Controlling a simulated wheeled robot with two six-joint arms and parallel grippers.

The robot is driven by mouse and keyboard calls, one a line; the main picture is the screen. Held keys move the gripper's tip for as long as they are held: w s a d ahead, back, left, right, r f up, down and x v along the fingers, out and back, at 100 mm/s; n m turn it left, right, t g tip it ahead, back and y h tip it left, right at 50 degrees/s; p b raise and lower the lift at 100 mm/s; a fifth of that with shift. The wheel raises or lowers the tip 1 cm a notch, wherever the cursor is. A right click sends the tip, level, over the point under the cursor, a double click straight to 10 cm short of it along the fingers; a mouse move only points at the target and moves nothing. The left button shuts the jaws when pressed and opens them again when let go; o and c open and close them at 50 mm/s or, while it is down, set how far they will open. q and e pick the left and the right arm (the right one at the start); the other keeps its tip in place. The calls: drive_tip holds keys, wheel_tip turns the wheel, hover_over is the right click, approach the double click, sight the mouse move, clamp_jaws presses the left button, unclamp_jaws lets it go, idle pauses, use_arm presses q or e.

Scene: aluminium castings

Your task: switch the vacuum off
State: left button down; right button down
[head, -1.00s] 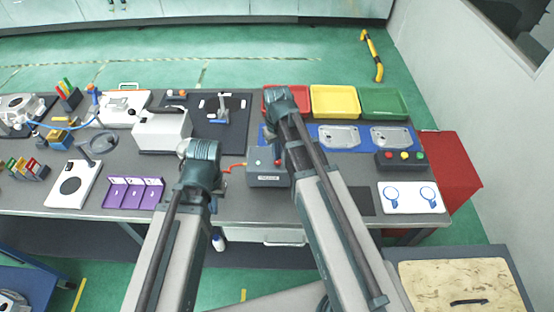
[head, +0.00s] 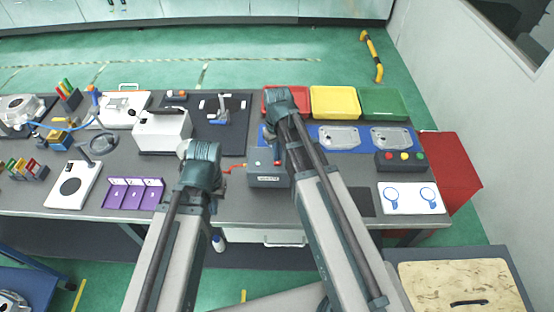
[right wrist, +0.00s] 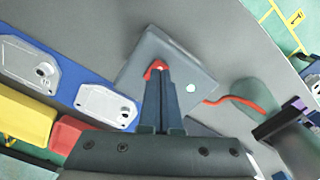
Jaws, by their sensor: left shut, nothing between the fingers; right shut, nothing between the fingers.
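The vacuum box (head: 268,181) is a small grey box with a label on its front, standing near the table's front edge. It also shows in the right wrist view (right wrist: 146,50). My left gripper (head: 226,172) is shut, left of the box.
A red hose (right wrist: 232,100) leaves the box towards the left arm. Red, yellow (head: 335,102) and green trays stand at the back right, with castings on a blue mat (head: 347,146) before them. A button panel (head: 401,161) is right. A purple holder (head: 133,194) is left.

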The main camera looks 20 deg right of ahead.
sight(277, 163)
drive_tip(key=shift+f+b, duration=0.9)
idle(1.0)
wheel_tip(277, 163, up, 7)
drive_tip(key=p, duration=0.7)
idle(0.3)
drive_tip(key=shift+s+a+f, duration=0.15)
drive_tip(key=s+a+f+b, duration=0.3)
drive_tip(key=s+a, duration=0.2)
drive_tip(key=s, duration=0.2)
drive_tip(key=s+a+f+n+h+b, duration=0.1)
drive_tip(key=s+a+f+b, duration=0.2)
drive_tip(key=s+a, duration=0.2)
drive_tip(key=shift+s, duration=1)
